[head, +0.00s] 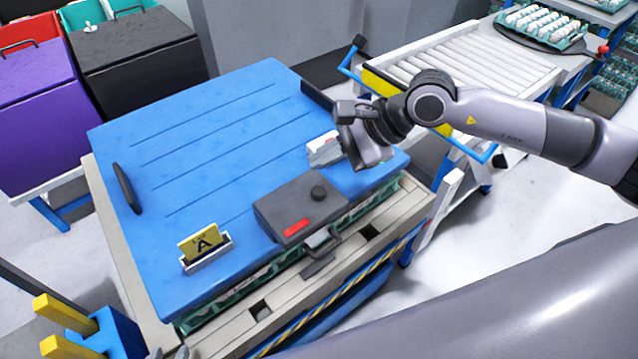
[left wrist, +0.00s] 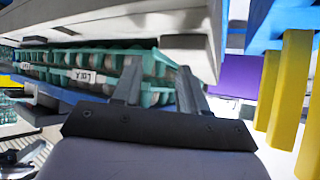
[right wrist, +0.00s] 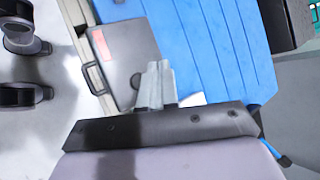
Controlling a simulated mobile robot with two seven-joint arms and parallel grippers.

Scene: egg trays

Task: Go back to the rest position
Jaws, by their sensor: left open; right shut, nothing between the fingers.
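My right arm reaches in from the right in the head view. My right gripper (head: 322,156) is shut and empty above the right part of the blue lid, close to a small white object (head: 318,139). In the right wrist view its fingertips (right wrist: 158,68) are together beside the black case, with nothing between them. Only the tips of my left gripper (head: 168,353) show at the bottom edge of the head view. In the left wrist view its fingers (left wrist: 160,88) are apart, in front of teal egg trays (left wrist: 100,58); whether they touch the trays is unclear.
The blue lid (head: 200,130) covers a cart of trays. A black case (head: 290,205) and a yellow "A" sign (head: 200,243) stand on it. Yellow posts (head: 65,312) rise near my left gripper. A roller conveyor (head: 465,60) stands behind my right arm.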

